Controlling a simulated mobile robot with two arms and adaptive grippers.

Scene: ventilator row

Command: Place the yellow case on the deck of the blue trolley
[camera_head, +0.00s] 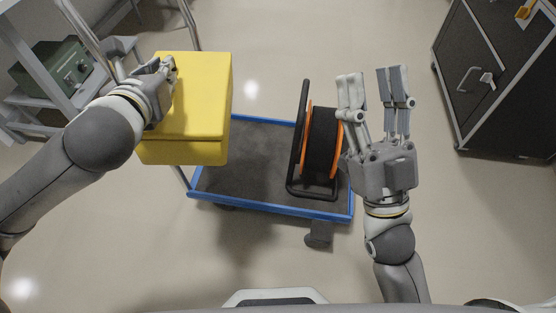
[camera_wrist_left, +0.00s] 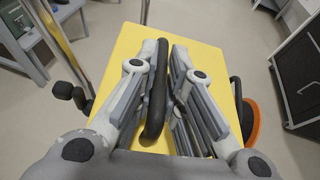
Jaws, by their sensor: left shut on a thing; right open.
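The yellow case (camera_head: 203,112) hangs above the left part of the blue trolley, in the head view. My left gripper (camera_head: 163,75) is shut on its dark handle; the handle (camera_wrist_left: 155,100) runs between the fingers in the left wrist view, with the yellow top (camera_wrist_left: 205,62) below. The blue trolley (camera_head: 268,211) stands on the floor, and its dark grey deck (camera_head: 245,185) shows beside and below the case. The case covers the deck's far left part.
A cable reel (camera_head: 319,142) with orange rims and a black frame stands on the deck's right part. A dark cabinet (camera_head: 500,85) is at the right. A shelf with a green box (camera_head: 52,68) is at the left. The deck left of the reel is clear.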

